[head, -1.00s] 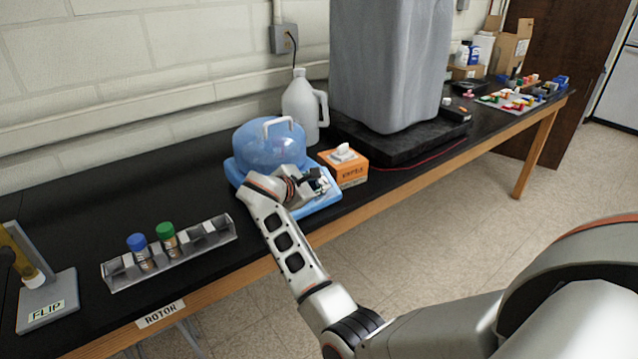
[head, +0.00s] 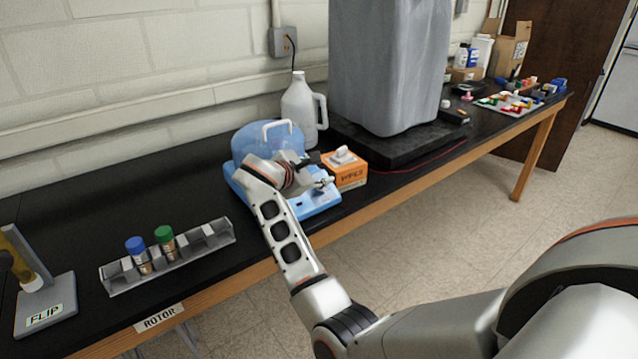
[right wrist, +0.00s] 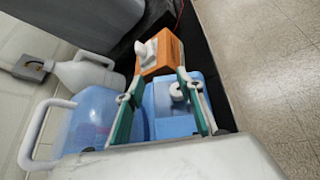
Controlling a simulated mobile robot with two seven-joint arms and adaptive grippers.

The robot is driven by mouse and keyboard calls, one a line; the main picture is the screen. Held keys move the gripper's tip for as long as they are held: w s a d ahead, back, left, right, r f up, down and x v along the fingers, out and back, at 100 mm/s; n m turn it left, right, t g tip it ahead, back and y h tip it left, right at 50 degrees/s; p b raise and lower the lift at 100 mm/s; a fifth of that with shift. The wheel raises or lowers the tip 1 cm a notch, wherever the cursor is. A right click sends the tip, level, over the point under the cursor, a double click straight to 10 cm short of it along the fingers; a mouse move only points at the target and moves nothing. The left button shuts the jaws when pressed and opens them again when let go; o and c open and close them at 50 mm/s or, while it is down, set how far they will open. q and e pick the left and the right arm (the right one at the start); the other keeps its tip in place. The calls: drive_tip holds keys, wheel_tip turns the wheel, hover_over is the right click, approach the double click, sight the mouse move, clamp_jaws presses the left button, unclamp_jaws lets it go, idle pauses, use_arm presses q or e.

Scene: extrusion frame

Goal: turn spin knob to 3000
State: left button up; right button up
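The spin machine has a blue base (head: 318,206) and a clear blue domed lid (head: 254,142) with a white handle. The lid also shows in the right wrist view (right wrist: 92,118). A small white knob (right wrist: 178,91) on the base shows between my right fingers, closer to the right-hand one. My right gripper (head: 318,171) is over the front right of the base. In the right wrist view its green-edged fingers (right wrist: 161,74) are apart with nothing held. I cannot tell how far the fingertips are above the knob, or the knob's setting. My left gripper is not in view.
An orange tissue box (head: 348,172) stands just right of the base. A white jug (head: 299,108) stands behind. A grey tube rack (head: 190,251) with blue-capped and green-capped tubes is at left. A large grey covered block (head: 390,70) stands farther right.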

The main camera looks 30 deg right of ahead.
wheel_tip(320, 180, up, 6)
drive_tip(key=shift+f, duration=0.15)
drive_tip(key=shift+f, duration=0.1)
